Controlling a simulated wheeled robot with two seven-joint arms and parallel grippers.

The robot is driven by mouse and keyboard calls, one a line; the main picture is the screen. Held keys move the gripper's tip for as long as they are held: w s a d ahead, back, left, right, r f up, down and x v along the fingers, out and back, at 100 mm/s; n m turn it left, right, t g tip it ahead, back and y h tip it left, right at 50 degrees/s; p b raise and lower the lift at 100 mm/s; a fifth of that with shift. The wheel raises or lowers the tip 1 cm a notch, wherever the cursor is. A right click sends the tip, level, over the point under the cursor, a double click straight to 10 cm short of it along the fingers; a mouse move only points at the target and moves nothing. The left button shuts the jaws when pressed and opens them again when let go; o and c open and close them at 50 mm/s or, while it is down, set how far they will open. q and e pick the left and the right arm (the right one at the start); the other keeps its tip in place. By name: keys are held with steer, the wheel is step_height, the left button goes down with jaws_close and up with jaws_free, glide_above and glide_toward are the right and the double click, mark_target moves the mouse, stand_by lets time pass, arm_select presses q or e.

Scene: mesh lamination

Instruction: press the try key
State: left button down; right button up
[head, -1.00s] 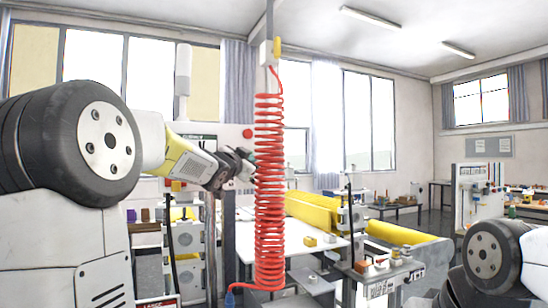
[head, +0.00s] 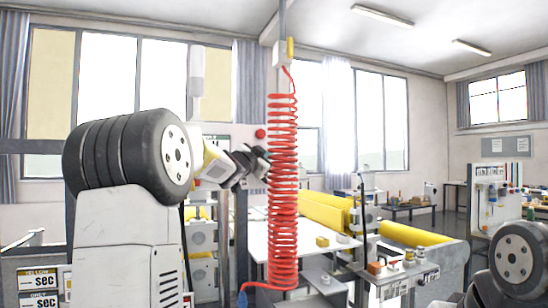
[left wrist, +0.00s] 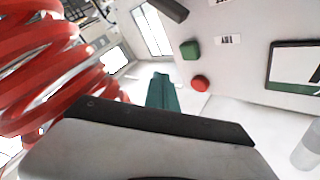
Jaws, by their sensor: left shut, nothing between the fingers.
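In the left wrist view a pale control panel (left wrist: 245,35) fills the upper right. It carries a green square button (left wrist: 190,50), a round red button (left wrist: 200,83) and a dark-framed screen (left wrist: 295,70). Small labels on it are unreadable, so I cannot tell which is the try key. My left gripper (left wrist: 163,88) shows as teal fingers pointing towards the panel, shut and empty, with a visible gap in the picture to the green button. In the head view my left gripper (head: 262,163) is beside the coil, partly hidden by it. My right gripper is out of view.
A red coiled hose (head: 283,200) hangs close to my left gripper and fills the left of the wrist view (left wrist: 45,60). A white table (head: 255,240) and yellow rolls (head: 325,212) stand behind it. A workbench (head: 405,272) is at right.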

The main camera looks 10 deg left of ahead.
arm_select(q)
steer(key=shift+w+a, duration=0.65)
steer(key=shift+w, duration=0.3)
steer(key=shift+w+a, duration=0.6)
steer(key=shift+w, duration=0.3)
steer(key=shift+w+a, duration=0.1)
steer(key=shift+w, duration=0.05)
stand_by(0.6)
steer(key=shift+w+a, duration=0.15)
steer(key=shift+w, duration=0.05)
steer(key=shift+w+a, duration=0.3)
steer(key=shift+w, duration=0.15)
stand_by(0.8)
steer(key=shift+s, duration=0.1)
steer(key=shift+s+d, duration=0.55)
steer(key=shift+s, duration=0.15)
steer(key=s+d, duration=0.2)
steer(key=s, duration=0.2)
steer(key=shift+s+d, duration=0.1)
steer(key=shift+d, duration=0.3)
